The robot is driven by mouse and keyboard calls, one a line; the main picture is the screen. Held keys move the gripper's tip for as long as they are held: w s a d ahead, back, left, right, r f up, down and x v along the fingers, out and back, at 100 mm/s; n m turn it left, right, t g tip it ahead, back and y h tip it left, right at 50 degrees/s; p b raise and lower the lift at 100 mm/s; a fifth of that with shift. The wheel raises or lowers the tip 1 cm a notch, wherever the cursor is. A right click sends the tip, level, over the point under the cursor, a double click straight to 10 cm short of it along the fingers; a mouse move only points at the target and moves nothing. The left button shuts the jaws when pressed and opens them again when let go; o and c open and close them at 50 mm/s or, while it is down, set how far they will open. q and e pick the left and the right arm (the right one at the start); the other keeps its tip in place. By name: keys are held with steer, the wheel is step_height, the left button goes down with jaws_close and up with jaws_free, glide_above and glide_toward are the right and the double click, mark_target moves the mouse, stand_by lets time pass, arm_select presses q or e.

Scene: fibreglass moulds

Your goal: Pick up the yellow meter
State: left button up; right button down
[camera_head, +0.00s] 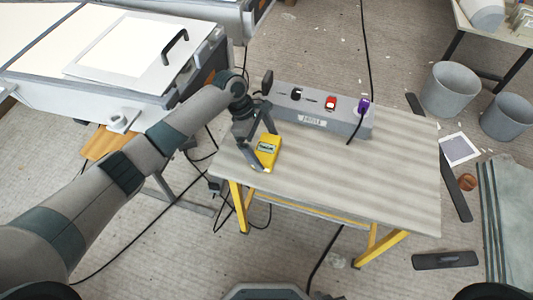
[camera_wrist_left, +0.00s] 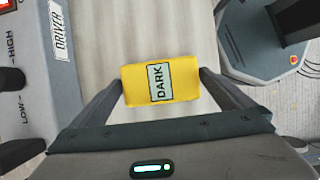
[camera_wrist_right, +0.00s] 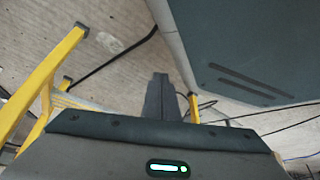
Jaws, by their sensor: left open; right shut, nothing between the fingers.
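The yellow meter (camera_head: 267,151) lies near the left end of the wooden table (camera_head: 375,170). In the left wrist view the meter (camera_wrist_left: 183,80) shows a grey screen reading "DARK". My left gripper (camera_head: 262,146) is open, with one finger on each side of the meter; in the left wrist view its fingertips (camera_wrist_left: 161,80) are at the meter's two ends. I cannot tell whether they touch it. My right gripper (camera_wrist_right: 158,80) is shut and empty, away from the meter; it is seen only in the right wrist view.
A grey driver box (camera_head: 312,121) with a red switch, a black knob and a purple plug stands at the table's back edge. A white-topped bench (camera_head: 110,50) is at the left. Grey buckets (camera_head: 450,88) stand on the floor at the right. The table's right half is clear.

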arm_select(q)
steer(key=shift+b+x, duration=0.8)
steer(key=shift+b, duration=0.05)
arm_select(e)
steer(key=w+a+r+t, duration=0.2)
steer(key=w+a, duration=0.1)
steer(key=w, duration=0.3)
steer(key=shift+w+r+y, duration=0.3)
steer(key=shift+w+y, duration=0.1)
arm_select(q)
steer(key=c, duration=0.8)
steer(key=shift+c, duration=0.2)
steer(key=shift+r, duration=0.1)
